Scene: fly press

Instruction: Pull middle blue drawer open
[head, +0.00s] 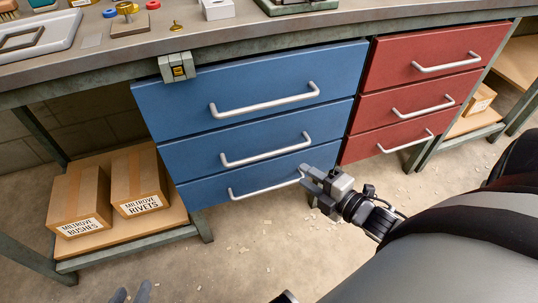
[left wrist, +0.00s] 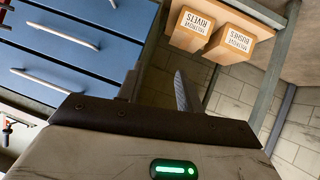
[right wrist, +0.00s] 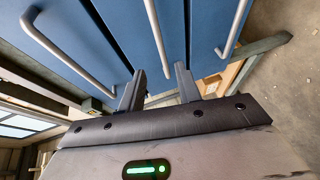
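The middle blue drawer (head: 205,158) is in the middle of the blue stack in the head view, its front level with its neighbours. Its pale bar handle (head: 265,151) also shows in the right wrist view (right wrist: 155,38), lined up with the gap between my fingers. My right gripper (head: 306,174) is open, just below the right end of that handle in the head view, and overlaps the bottom handle's right end. Nothing is held in it; contact cannot be told. My left gripper (head: 131,294) is open and empty at the bottom edge, well away from the drawers.
The top blue drawer (head: 180,95) and bottom blue drawer (head: 210,192) have similar handles. Red drawers (head: 385,110) stand to the right. A small clamp block (head: 177,67) is on the bench edge. Cartons (head: 137,185) sit on a low shelf at left. The floor in front is open.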

